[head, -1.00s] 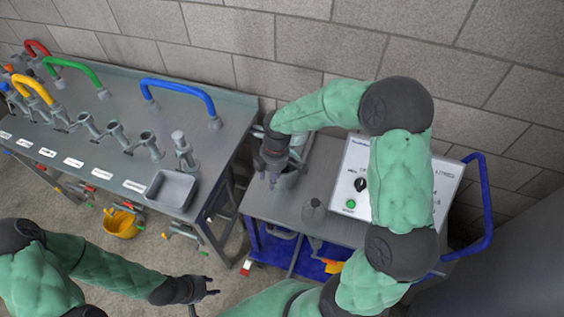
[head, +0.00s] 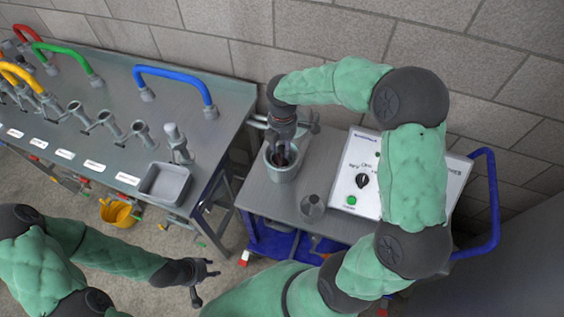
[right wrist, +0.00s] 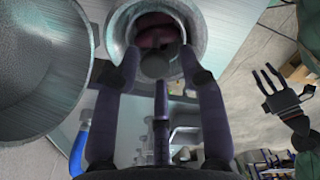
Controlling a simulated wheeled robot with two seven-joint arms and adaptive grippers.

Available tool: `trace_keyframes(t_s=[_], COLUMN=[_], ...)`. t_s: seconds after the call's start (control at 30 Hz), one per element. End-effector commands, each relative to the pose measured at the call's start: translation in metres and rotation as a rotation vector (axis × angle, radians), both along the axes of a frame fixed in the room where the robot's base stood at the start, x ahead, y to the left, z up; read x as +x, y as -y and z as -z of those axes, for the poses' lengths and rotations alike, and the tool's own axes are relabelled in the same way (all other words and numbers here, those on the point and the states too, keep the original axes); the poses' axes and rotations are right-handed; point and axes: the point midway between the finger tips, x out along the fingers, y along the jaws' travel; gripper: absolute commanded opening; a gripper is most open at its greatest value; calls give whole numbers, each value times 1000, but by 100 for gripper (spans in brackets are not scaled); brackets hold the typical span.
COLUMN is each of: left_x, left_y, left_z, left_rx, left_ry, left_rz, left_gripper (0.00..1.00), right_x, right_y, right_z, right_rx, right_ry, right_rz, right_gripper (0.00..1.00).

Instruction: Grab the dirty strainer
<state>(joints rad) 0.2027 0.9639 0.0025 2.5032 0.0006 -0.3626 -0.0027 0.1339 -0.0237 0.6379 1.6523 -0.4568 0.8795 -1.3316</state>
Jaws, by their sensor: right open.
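A grey-green round pot (head: 284,170) stands on the cart top, with something dark red inside. In the right wrist view a round metal rim (right wrist: 197,25) with a dark reddish inside lies ahead of the fingers; I cannot tell whether it is the dirty strainer or the pot around it. My right gripper (head: 281,156) is open and points down over the pot's mouth; its fingers (right wrist: 158,68) look empty. A small grey mesh-like cup (head: 312,207) stands in front of the pot. My left gripper (head: 207,281) is open and empty, low over the floor.
The cart (head: 262,205) also bears a white control box (head: 375,185) and has a blue handle (head: 487,205). A metal bench (head: 105,115) with taps, coloured handles and a grey tray (head: 165,183) stands at left. A yellow bucket (head: 118,213) is below it.

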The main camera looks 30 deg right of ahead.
Motion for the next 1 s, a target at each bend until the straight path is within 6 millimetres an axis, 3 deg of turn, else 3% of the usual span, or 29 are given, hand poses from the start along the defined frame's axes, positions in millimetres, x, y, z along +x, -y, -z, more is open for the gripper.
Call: trace_keyframes(t_s=[0.37,0.63,0.8,1.0], left_x=[0,0,0,0], left_y=[0,0,0,0], left_z=[17,17,17,17], left_rx=[0,0,0,0], left_ry=[0,0,0,0], left_rz=[0,0,0,0], left_gripper=[40,40,40,40], right_x=[5,6,6,6], right_y=[2,2,2,2], right_z=[46,50,50,49], right_rx=[0,0,0,0], right_ry=[-3,0,0,0], right_rz=[1,1,1,1], right_gripper=[42,42,0,0])
